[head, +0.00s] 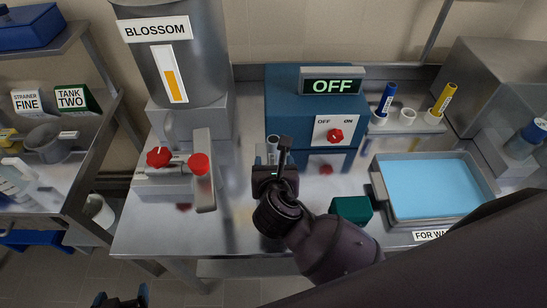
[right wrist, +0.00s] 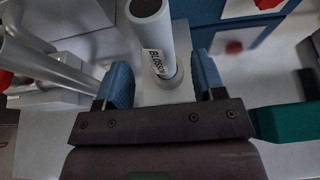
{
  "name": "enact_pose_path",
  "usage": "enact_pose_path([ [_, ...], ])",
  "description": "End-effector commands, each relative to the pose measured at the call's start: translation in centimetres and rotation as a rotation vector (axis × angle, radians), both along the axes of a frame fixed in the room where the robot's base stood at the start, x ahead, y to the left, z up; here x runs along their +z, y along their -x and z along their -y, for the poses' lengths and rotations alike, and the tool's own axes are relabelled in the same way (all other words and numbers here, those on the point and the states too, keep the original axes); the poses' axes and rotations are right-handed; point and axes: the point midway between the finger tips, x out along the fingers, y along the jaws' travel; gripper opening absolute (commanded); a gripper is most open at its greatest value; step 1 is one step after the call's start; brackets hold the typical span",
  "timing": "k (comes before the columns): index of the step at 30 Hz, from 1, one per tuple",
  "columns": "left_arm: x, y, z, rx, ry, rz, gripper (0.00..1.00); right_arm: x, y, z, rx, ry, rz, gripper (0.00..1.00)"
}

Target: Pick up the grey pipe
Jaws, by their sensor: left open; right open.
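The grey pipe (right wrist: 151,38) stands upright in a round foot, with a dark open top and a label reading BLOSSOM. In the right wrist view it is between the two blue fingers of my right gripper (right wrist: 166,80), which is open and does not visibly touch it. In the head view the top of the grey pipe (head: 272,143) shows just beyond my right gripper (head: 278,160); the rest is hidden behind it. My left gripper (head: 120,299) is open and empty at the bottom left, partly cut off.
A tank (head: 180,50) with a red-handled valve stands left of the pipe. A blue switch box (head: 290,95) reading OFF stands behind. A green block (head: 351,209) and a blue-filled tray (head: 383,205) are to the right. The bench (head: 150,230) is clear at the front left.

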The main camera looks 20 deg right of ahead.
Motion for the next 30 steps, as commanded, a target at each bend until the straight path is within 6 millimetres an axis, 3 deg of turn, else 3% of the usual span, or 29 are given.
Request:
enact_pose_path([
  [10,0.5,-0.2,0.1,0.000,0.001,0.006,0.89,-1.3,-3.9,1.1,0.000,0.001,0.002,0.63],
  [20,0.3,0.0,0.1,0.001,0.002,0.001,0.89,-1.6,-4.5,1.3,0.001,0.000,0.000,0.63],
  [30,0.2,0.1,0.1,0.002,0.002,-0.001,0.89,-1.6,-4.4,1.3,0.000,0.000,0.000,0.12],
])
